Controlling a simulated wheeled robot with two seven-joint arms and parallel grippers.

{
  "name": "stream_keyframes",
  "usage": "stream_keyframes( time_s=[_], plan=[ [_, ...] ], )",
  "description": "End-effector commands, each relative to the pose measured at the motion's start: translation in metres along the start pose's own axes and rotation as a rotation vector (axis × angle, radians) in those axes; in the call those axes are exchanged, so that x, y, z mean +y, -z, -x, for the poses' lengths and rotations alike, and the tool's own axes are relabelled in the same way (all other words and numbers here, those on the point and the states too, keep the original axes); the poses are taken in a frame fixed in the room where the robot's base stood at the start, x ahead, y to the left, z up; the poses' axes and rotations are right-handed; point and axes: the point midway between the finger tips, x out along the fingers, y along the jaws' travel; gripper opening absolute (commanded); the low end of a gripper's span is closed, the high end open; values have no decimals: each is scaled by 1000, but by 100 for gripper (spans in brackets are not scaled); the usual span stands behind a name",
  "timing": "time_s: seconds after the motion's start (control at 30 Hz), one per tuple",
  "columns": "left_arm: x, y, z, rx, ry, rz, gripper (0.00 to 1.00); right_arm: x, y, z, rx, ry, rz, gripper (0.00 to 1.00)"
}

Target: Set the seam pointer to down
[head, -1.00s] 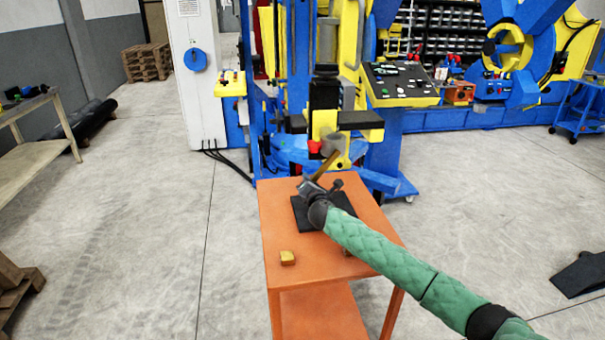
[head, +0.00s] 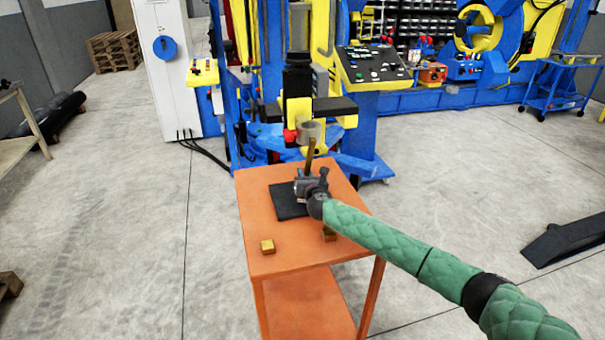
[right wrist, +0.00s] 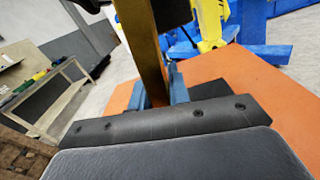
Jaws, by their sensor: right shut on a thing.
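A flat brass-coloured bar (head: 310,155), which looks like the seam pointer, stands almost upright above the orange table in the head view. In the right wrist view the bar (right wrist: 146,50) runs up from my gripper, large and close. My right gripper (head: 308,178) is shut on its lower part, over the black plate (head: 287,203) on the table. The gripper hides the bar's lower end and whatever it joins. My left gripper is not in view.
The orange table (head: 290,262) carries a small brass block (head: 267,246) at its front left and another (head: 329,235) near my right arm. The blue and yellow positioner (head: 335,105) stands right behind the table.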

Motion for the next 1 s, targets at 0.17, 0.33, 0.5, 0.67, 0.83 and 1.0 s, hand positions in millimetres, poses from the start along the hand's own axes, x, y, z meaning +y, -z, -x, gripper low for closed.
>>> stream_keyframes(
  time_s=[0.17,0.33,0.5,0.67,0.83,1.0],
  plan=[
    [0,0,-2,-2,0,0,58,-3,1,0,1,3,5,0],
    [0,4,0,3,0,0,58,-3,1,0,1,3,5,0],
    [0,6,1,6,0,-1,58,-2,1,0,1,3,4,40],
    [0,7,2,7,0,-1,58,-2,0,0,0,2,3,40],
    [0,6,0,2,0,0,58,-3,1,5,0,2,3,40],
    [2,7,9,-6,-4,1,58,-3,3,26,0,2,3,40]
  ],
)
